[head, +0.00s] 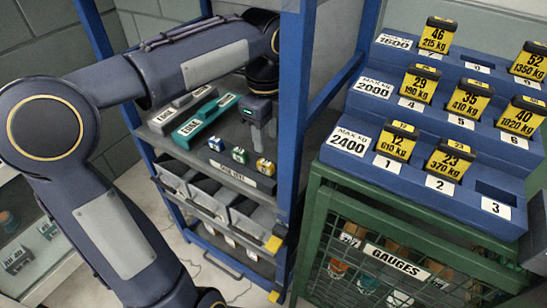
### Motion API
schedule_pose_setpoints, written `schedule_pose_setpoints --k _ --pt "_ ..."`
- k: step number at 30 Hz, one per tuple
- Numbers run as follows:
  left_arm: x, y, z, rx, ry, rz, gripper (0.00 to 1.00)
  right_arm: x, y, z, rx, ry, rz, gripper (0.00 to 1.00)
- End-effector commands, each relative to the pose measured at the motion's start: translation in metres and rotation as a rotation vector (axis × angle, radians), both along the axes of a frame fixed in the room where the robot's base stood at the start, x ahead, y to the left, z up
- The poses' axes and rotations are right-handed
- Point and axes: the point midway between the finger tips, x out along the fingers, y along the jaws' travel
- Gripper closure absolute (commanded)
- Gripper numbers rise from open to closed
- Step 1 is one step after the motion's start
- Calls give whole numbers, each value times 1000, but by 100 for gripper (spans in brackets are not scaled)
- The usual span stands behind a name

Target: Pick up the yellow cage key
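Three small key blocks stand in a row on the dark shelf at the left of the blue rack in the head view. The yellow cage key (265,167) is the rightmost, nearest the front label. The green one (239,154) and the blue one (216,144) are to its left. My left gripper (262,134) points down above the shelf, just above and behind the yellow key. Its fingers look apart, with nothing seen between them. It does not appear to touch the key. My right gripper is out of view.
Grey and green cases (205,117) lie behind the keys. A blue rack post (293,120) rises close to the right of my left gripper. Grey bins (210,197) hang below the shelf. A stepped blue stand (430,140) with yellow weight tags is on a green cage at right.

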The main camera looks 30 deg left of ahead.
Motion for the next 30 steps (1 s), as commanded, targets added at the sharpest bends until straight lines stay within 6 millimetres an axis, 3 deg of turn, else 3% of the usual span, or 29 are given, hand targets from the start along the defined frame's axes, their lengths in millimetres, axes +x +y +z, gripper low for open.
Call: schedule_pose_setpoints --k 11,19,27,30 --pt "-2 1 -35 0 2 2 60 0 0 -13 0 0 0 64" --pt "-7 2 -74 -1 2 2 60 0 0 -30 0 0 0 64" --pt "-7 1 -78 0 0 1 60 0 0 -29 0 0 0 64" --pt "-7 1 -77 0 0 1 72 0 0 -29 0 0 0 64"
